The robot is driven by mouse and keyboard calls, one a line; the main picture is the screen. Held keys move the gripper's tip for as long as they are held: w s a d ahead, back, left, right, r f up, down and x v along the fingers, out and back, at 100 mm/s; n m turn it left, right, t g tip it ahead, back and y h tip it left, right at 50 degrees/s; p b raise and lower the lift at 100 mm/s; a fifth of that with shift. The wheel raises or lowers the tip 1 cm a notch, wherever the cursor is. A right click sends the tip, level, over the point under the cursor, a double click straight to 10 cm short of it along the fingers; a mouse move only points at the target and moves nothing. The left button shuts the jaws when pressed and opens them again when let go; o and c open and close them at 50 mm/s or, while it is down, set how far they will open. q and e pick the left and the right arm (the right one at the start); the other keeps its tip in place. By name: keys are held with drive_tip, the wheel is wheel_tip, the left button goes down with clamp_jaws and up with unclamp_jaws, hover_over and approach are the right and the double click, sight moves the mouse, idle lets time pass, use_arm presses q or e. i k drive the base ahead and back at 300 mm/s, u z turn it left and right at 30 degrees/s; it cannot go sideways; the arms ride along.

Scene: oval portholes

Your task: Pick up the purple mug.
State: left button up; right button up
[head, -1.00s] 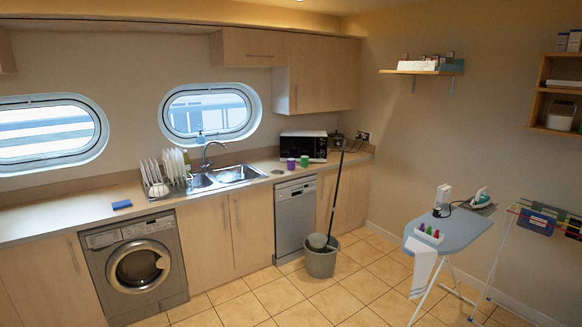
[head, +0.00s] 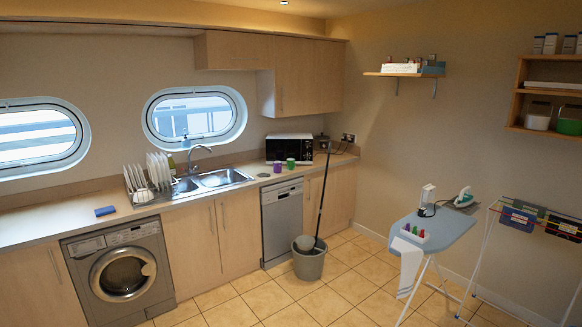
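The purple mug (head: 277,167) stands upright on the countertop (head: 110,217), right of the sink and in front of the microwave. A green mug (head: 291,164) stands close to its right. The purple mug is small in the view, and I cannot make out its handle. Neither of my grippers shows in the head view.
A microwave (head: 289,148) stands behind the mugs. A grey bucket (head: 309,263) with a mop (head: 323,195) stands on the floor before the cupboards. An ironing board (head: 432,237) and a drying rack (head: 540,220) stand at the right. Tiled floor (head: 265,305) lies open in front.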

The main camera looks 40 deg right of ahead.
sight(278, 165)
drive_tip(key=z, duration=0.65)
drive_tip(key=i, duration=1.2)
drive_tip(key=z, duration=0.8)
drive_tip(key=i, duration=1.6)
drive_tip(key=u, duration=0.5)
drive_tip(key=i, duration=0.95)
drive_tip(key=u, duration=0.35)
drive_tip(key=i, duration=1.85)
drive_tip(key=z, duration=0.35)
